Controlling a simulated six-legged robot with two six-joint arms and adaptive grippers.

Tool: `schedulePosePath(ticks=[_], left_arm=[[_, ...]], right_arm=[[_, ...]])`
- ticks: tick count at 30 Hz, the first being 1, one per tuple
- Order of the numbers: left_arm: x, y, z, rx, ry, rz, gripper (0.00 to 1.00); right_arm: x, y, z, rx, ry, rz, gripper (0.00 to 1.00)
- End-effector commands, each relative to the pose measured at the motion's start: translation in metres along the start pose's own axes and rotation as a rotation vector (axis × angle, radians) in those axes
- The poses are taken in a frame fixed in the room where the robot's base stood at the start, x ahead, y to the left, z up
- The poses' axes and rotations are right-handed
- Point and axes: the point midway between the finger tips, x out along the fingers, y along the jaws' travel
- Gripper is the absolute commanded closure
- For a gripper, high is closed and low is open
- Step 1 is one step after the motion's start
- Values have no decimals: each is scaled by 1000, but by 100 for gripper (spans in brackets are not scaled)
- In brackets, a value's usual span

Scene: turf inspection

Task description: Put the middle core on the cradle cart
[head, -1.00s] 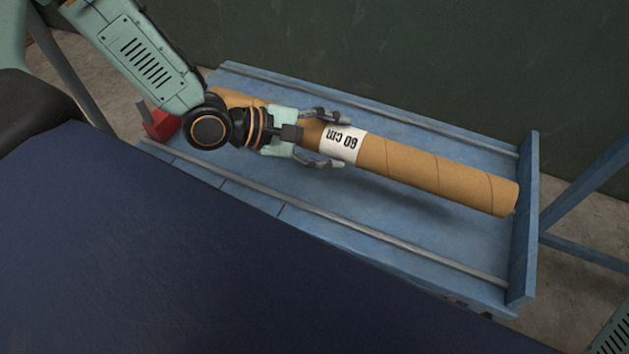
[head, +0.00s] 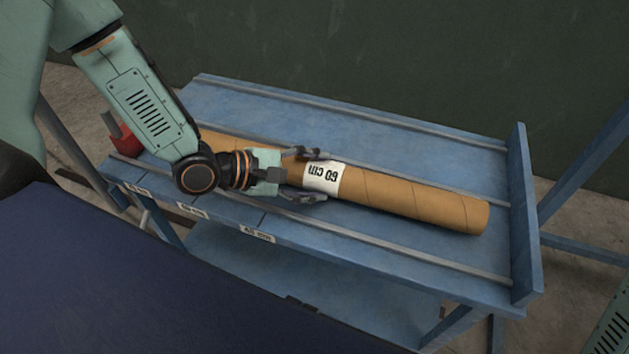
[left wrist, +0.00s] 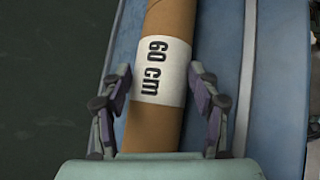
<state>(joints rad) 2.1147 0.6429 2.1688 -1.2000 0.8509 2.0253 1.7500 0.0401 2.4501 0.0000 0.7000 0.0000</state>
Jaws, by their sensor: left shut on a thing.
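A brown cardboard core (head: 420,198) with a white "60 cm" label (head: 322,178) lies lengthwise over a blue bench-like rack (head: 390,128) with metal rails. My left gripper (head: 312,175) has its fingers on both sides of the core, just beside the label, and is shut on it. Whether the core touches the rack is hard to tell. My right gripper is not in view. I cannot make out a separate cradle cart.
The rack has a raised end board (head: 524,215) at the right and a red block (head: 124,143) at its left end. Length labels (head: 257,234) line its front edge. A lower blue shelf (head: 300,275) looks empty. A dark wall stands behind.

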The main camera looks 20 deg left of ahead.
Motion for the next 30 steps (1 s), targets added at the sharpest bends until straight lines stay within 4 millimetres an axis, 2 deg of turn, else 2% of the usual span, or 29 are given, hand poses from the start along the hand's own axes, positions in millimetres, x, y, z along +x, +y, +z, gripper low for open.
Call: schedulePosePath(ticks=[1,12,13,21,30], left_arm=[[3,-3,-3,2,-2,4,99],[4,-4,-4,1,-3,4,99],[4,-6,-5,-1,-1,1,38],[3,-5,-4,0,-1,1,16],[3,-4,-4,0,-1,1,16]], right_arm=[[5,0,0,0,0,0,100],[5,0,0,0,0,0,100],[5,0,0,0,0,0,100],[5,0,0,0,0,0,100],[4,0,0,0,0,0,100]])
